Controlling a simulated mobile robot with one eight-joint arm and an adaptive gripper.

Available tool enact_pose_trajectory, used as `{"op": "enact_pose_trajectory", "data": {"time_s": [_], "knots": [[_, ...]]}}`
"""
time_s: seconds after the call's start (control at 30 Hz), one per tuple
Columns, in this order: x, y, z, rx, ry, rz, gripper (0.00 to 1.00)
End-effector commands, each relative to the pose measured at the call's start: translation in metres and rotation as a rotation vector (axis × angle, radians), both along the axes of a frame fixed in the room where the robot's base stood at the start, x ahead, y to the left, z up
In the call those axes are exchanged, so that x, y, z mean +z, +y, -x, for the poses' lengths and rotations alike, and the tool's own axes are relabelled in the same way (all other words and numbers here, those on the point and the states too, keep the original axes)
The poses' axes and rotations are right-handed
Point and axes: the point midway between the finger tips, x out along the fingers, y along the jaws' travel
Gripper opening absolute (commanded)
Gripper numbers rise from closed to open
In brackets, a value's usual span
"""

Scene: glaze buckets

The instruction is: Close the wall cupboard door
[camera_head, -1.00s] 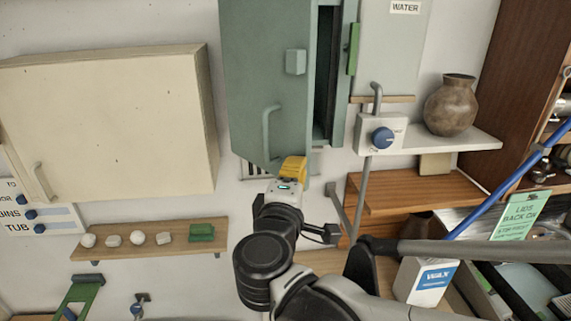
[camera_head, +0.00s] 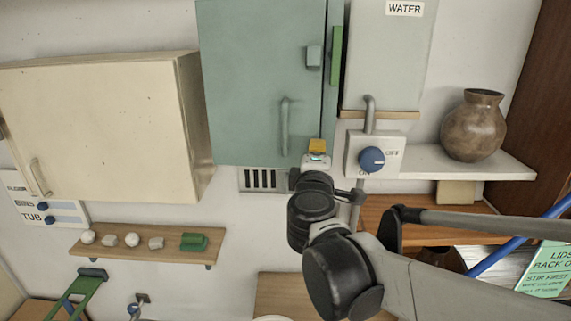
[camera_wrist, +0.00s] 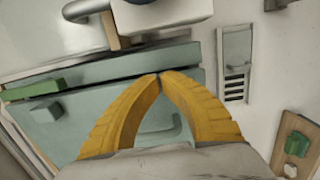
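The grey-green wall cupboard's door (camera_head: 250,75) faces me in the head view, its pale handle (camera_head: 285,125) on the right half. The door lies close to the cupboard body (camera_head: 331,75), with a thin dark line along its right edge; I cannot tell whether it is fully flush. My gripper (camera_head: 317,146), with yellow fingers, is at the door's lower right corner; contact is unclear. In the wrist view the fingertips (camera_wrist: 159,75) meet with nothing between them, in front of the door (camera_wrist: 100,125) and its handle (camera_wrist: 172,128).
A cream cupboard (camera_head: 95,125) hangs left. A grey WATER box (camera_head: 385,60) and a blue-knobbed switch (camera_head: 372,158) are close right. A brown vase (camera_head: 473,126) stands on a white shelf (camera_head: 490,165). A wooden shelf (camera_head: 140,246) with small stones is lower left.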

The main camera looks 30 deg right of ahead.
Motion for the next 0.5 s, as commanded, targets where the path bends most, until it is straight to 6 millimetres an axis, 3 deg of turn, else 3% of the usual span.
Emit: {"op": "enact_pose_trajectory", "data": {"time_s": [0.2, 0.5], "knots": [[-0.001, -0.015, -0.015, -0.001, 0.0, 0.0, 0.0], [0.0, -0.02, -0.021, 0.0, 0.0, 0.0, 0.0]]}}
